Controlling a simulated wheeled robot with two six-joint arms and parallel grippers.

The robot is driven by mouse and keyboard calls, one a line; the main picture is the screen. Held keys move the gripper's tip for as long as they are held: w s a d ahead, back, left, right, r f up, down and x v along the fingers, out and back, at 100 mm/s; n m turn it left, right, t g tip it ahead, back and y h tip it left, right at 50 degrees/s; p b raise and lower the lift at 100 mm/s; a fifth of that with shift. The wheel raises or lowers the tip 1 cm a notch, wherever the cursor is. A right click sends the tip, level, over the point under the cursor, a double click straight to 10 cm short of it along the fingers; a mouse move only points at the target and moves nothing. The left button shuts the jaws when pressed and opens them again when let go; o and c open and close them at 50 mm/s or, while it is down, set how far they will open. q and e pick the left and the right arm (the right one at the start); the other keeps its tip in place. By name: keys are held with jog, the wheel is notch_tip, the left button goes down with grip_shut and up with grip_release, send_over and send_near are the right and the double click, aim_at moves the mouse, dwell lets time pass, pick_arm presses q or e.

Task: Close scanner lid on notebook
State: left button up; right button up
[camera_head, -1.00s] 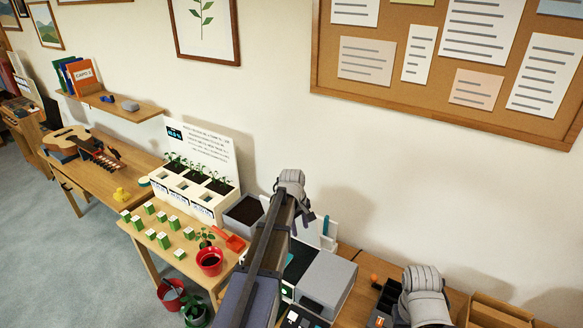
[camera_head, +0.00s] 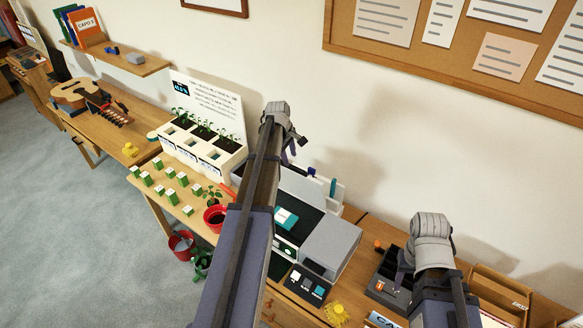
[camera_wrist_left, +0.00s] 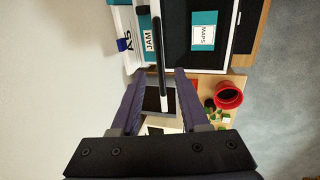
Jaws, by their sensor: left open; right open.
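The scanner's dark bed (camera_head: 310,222) holds a teal notebook (camera_head: 285,217), labelled MAPS in the left wrist view (camera_wrist_left: 203,35). The scanner lid (camera_head: 299,185) appears raised on the wall side, its dark inner face showing behind the bed. In the left wrist view a black bar (camera_wrist_left: 160,45), apparently at the lid's top edge, runs between the spread fingers. My left gripper (camera_wrist_left: 158,76) is open above the scanner's back left end; contact with the lid cannot be told. In the head view my left arm hides part of the scanner. My right gripper (camera_head: 403,270) is open over a black bin to the right.
A grey box (camera_head: 331,246) adjoins the bed's right end. Teal items (camera_wrist_left: 148,40), one labelled JAM, stand behind the lid. Left are a red pot (camera_head: 214,218), small green-white boxes and a seedling planter (camera_head: 203,150). A wooden tray (camera_head: 500,292) lies far right.

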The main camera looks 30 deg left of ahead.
aim_at(292, 165)
pick_arm(q)
jog(key=b+x, duration=0.4)
jog(key=x, duration=0.1)
jog(key=shift+f, duration=0.15)
grip_shut()
dwell(1.3)
